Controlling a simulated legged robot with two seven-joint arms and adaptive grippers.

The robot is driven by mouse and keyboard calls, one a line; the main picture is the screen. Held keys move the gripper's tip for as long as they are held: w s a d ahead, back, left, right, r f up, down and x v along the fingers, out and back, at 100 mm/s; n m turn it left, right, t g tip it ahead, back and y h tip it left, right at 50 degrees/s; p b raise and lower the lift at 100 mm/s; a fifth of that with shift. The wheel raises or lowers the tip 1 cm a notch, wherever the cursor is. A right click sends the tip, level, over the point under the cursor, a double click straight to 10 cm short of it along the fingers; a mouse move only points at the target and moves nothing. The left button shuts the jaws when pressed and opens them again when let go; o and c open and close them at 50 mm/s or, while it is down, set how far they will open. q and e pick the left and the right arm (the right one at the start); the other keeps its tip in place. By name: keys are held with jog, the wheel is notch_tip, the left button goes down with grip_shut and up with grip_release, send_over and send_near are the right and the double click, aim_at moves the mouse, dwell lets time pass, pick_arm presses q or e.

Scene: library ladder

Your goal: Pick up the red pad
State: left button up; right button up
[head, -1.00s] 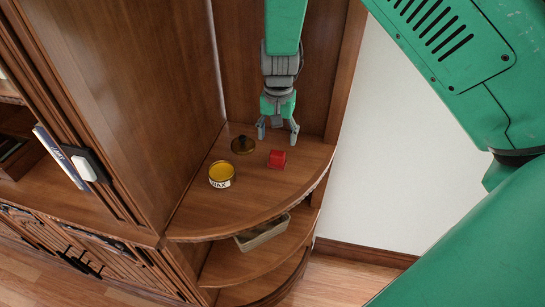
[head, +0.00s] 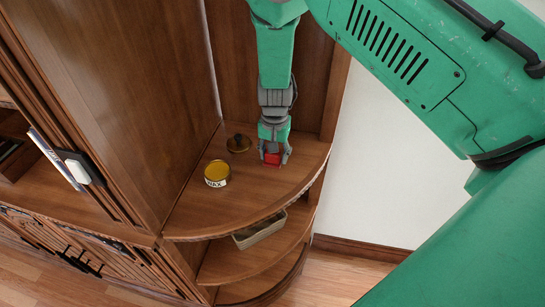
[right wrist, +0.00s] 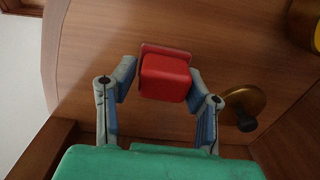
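The red pad (head: 272,158) is a small red block on the top corner shelf (head: 240,200). My right gripper (head: 273,158) is lowered over it from above, with a finger on each side. In the right wrist view the pad (right wrist: 165,76) has a thin, darker red plate along its far edge. It sits between the two fingertips (right wrist: 163,82) of my open right gripper, which are close to its sides; a narrow gap seems to show on each side. My left gripper is not in view.
A yellow open wax tin (head: 217,173) stands left of the pad, with a dark brass knobbed lid (head: 239,143) behind it. A light basket (head: 260,230) is on the shelf below. Tall wooden cabinet panels rise behind and to the left.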

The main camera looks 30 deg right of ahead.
jog(key=shift+d+f, duration=0.1)
jog(key=shift+d, duration=0.05)
jog(key=c, duration=0.5)
jog(key=shift+a+r, duration=0.3)
jog(key=shift+a, duration=0.25)
jog(key=r, duration=0.9)
jog(key=shift+d+r, duration=0.25)
jog(key=shift+d, duration=0.1)
jog(key=shift+a+r, duration=0.1)
jog(key=shift+a, duration=0.1)
jog(key=o, duration=0.5)
jog(key=shift+a, duration=0.15)
jog(key=c, duration=0.4)
